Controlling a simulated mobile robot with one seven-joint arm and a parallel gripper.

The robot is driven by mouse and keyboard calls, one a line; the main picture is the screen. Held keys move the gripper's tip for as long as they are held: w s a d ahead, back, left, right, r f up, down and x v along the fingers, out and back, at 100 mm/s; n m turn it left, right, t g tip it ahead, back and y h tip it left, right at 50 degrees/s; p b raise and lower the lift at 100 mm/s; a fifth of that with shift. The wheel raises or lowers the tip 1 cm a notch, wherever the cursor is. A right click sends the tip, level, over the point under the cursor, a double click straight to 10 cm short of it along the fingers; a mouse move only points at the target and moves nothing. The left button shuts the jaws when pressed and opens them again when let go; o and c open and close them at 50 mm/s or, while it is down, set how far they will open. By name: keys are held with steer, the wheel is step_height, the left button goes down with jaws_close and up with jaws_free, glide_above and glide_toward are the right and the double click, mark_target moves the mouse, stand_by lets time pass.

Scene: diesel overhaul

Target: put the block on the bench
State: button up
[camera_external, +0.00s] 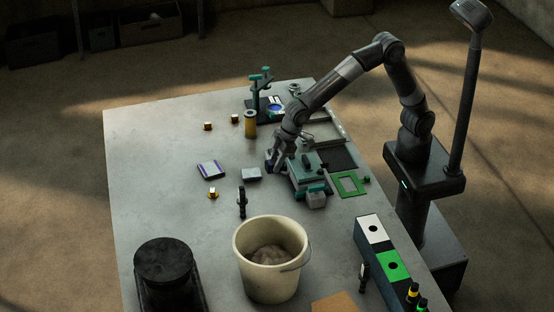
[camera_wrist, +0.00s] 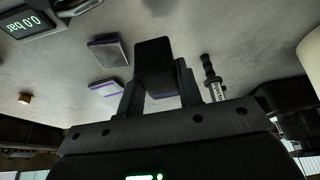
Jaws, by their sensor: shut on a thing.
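My gripper (camera_wrist: 155,85) is shut on a dark, box-shaped block (camera_wrist: 153,58), which sits between its two fingers in the wrist view. In the external view my gripper (camera_external: 275,160) is low over the middle of the bench (camera_external: 160,135), just left of a teal-and-grey fixture. The block is small and mostly hidden by the fingers there. I cannot tell whether it touches the bench top.
A grey, dark-sided piece (camera_external: 252,174) and a purple-edged plate (camera_external: 210,170) lie left of my gripper. The teal-and-grey fixture (camera_external: 308,178) is close right.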

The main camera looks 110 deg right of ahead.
steer(key=shift+s+d+r, duration=0.2)
steer(key=shift+d+r, duration=0.25)
steer(key=shift+d, duration=0.3)
steer(key=s+a+n+y, duration=0.1)
steer(key=s+a+n, duration=0.2)
steer(key=a, duration=0.5)
steer(key=s+a+n+g+y, duration=0.1)
steer(key=s+a+n, duration=0.15)
steer(key=a, duration=0.55)
steer(key=s+a+n+y, duration=0.1)
steer(key=s+a+n, duration=0.2)
steer(key=a, duration=0.5)
steer(key=a+f, duration=0.2)
steer(key=a, duration=0.1)
steer(key=s+a+f, duration=0.1)
steer(key=a+f, duration=0.1)
steer(key=a, duration=0.2)
steer(key=a+f, duration=0.2)
steer(key=a, duration=0.1)
steer(key=shift+s+a+f, duration=0.25)
steer(key=shift+s+a, duration=0.05)
steer(key=shift+s, duration=0.1)
steer(key=shift+a+f, duration=0.3)
steer(key=shift+f, duration=1.85)
steer(key=o, duration=1)
steer(key=shift+f, duration=0.15)
